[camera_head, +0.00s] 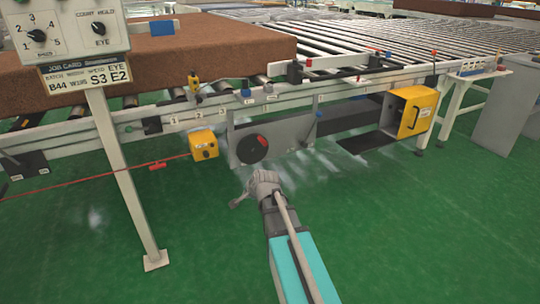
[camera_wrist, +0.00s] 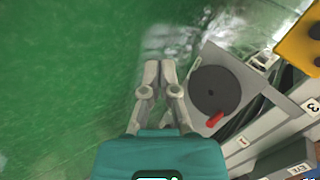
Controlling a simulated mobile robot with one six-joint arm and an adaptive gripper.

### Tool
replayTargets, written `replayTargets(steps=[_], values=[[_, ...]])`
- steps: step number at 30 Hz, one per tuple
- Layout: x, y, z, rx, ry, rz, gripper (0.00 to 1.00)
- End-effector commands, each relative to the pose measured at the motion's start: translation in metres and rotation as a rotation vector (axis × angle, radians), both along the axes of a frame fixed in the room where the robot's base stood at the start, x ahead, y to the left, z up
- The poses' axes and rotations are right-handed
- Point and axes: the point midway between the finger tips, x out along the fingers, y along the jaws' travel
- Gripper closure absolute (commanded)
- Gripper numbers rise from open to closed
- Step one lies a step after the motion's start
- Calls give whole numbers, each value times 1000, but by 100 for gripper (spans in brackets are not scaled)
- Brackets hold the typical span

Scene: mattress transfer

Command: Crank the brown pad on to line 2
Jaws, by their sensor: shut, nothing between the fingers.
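The brown pad (camera_head: 200,50) is a thick slab lying on the roller conveyor at the left in the head view. Below the conveyor rail, a dark round crank disc (camera_head: 252,149) with a red handle (camera_head: 262,141) sits on a grey panel (camera_head: 285,135). In the wrist view the disc (camera_wrist: 213,90) is right of my fingers, with its red handle (camera_wrist: 215,119) at the lower edge. My gripper (camera_head: 248,188) is shut and empty, in front of and below the disc, apart from it. It also shows in the wrist view (camera_wrist: 159,66).
Number labels 1, 2 and 3 mark the rail (camera_head: 195,118). A yellow box (camera_head: 204,144) with a red cord stands left of the panel; a larger yellow box (camera_head: 410,112) is at the right. A control post (camera_head: 120,160) stands at the left. The green floor is open in front.

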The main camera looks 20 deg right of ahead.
Motion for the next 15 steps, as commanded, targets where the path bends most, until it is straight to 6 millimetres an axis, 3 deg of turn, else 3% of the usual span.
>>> replayTargets(steps=[1, 6, 10, 15], values=[[18, -17, -5, 63, -53, -91, 100], [60, -70, 5, 307, -243, -386, 100], [82, -113, 14, 499, -385, -579, 100], [97, -160, 26, 701, -533, -753, 100]])
